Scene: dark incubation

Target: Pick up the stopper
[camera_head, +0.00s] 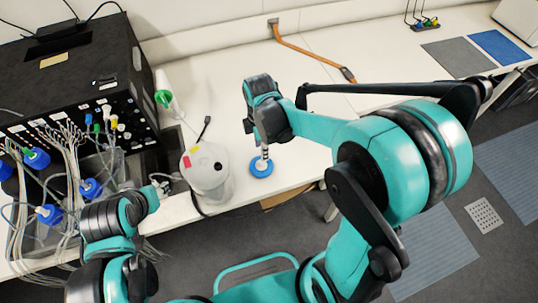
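A round blue stopper (261,168) with a pale centre is at the front part of the white bench, right of a white cylindrical vessel. My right gripper (264,146) points down directly above it, and its fingertips reach the stopper's middle. The fingers overlap from this angle, so I cannot tell whether they grip it or only hover at it. My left arm ends at the lower left, in front of the bench; its gripper (158,187) is small and partly hidden, its opening unclear.
The white vessel (207,172) with coloured labels stands close left of the stopper. A black instrument box (75,75) with many tubes and blue caps fills the left. A white tube with a green end (165,99) leans beside it. An orange strap (310,52) lies behind; the bench between is clear.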

